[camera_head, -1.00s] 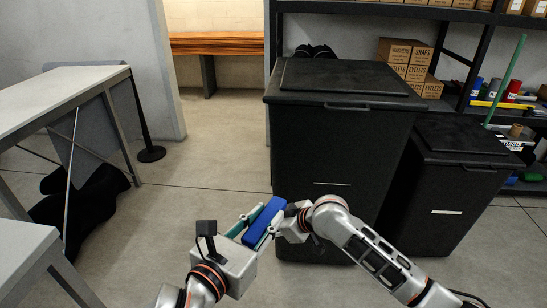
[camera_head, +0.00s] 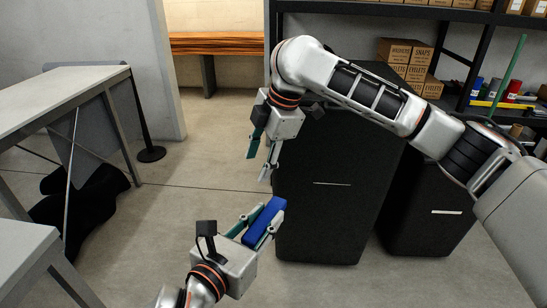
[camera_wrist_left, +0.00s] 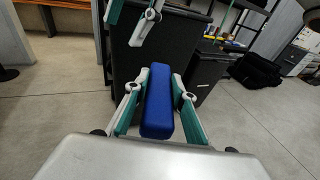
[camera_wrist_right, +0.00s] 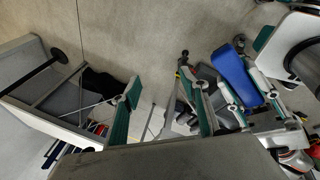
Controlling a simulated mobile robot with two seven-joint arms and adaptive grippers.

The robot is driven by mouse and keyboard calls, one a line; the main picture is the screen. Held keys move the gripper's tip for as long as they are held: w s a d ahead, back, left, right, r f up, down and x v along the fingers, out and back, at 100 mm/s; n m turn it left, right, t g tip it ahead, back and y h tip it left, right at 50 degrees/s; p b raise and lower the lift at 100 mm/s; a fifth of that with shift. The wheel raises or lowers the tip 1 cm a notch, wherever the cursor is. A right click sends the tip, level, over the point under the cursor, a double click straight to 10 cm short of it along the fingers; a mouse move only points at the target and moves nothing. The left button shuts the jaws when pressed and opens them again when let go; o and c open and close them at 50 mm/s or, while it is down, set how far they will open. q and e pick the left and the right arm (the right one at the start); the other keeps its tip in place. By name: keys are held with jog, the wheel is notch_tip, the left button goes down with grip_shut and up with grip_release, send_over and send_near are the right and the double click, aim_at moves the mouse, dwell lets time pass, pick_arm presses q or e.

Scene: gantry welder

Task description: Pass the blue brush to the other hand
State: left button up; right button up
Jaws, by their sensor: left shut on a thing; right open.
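The blue brush (camera_head: 264,222) shows as a plain blue block; no bristles can be made out. My left gripper (camera_head: 262,226) is shut on it and holds it in the air, low in the head view. In the left wrist view the brush (camera_wrist_left: 157,103) lies between the two fingers, pointing away from the wrist. My right gripper (camera_head: 262,160) is open and empty, above the brush and apart from it, with its fingers pointing down. In the right wrist view the brush (camera_wrist_right: 236,74) is right of my right gripper's fingers (camera_wrist_right: 165,105).
A large black bin (camera_head: 320,205) stands close behind the grippers, with a smaller black bin (camera_head: 432,215) to its right. White tables (camera_head: 60,92) are at the left. Shelves with cardboard boxes (camera_head: 404,55) are at the back right.

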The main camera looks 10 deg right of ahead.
aim_at(273, 201)
jog(key=s+d+r+n+g+h, duration=0.2)
jog(key=s+r+n+h, duration=0.1)
jog(key=s+r+n, duration=0.5)
jog(key=shift+m, duration=0.6)
jog(key=f, duration=1.3)
jog(key=shift+s+a+f, duration=0.1)
jog(key=shift+s+f, duration=0.25)
jog(key=shift+s, duration=0.05)
jog(key=c, duration=1.2)
pick_arm(q)
jog(key=o, duration=1.2)
jog(key=shift+d, duration=0.1)
jog(key=shift+s, duration=0.1)
